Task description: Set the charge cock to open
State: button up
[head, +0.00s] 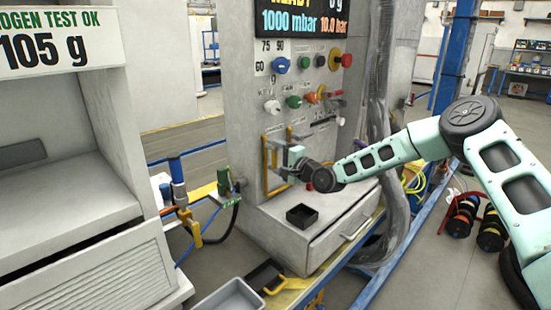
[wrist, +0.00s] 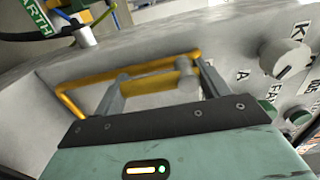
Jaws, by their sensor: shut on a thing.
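My gripper (head: 283,163) is at the front of the grey charging cabinet, below the rows of knobs. In the wrist view its two fingers (wrist: 155,84) are closed on the sides of a yellow handle (wrist: 150,83). A thin orange-yellow bar frame (head: 266,166) stands on the panel there, around and behind the fingers; it also shows in the wrist view (wrist: 85,79). No readable label names the charge cock, so I cannot tell for sure that the yellow handle is its lever. The handle's base is hidden behind my gripper.
A small black tray (head: 302,216) lies on the ledge below, over a drawer (head: 345,232). Hoses (head: 378,120) hang close on the cabinet's right side.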

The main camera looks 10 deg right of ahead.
jog(key=shift+f, duration=0.1)
dwell(0.3)
jog(key=o, duration=1.4)
jog(key=b+v, duration=0.1)
jog(key=v, duration=1.6)
jog(key=shift+s+d, duration=0.1)
jog(key=shift+s, duration=0.15)
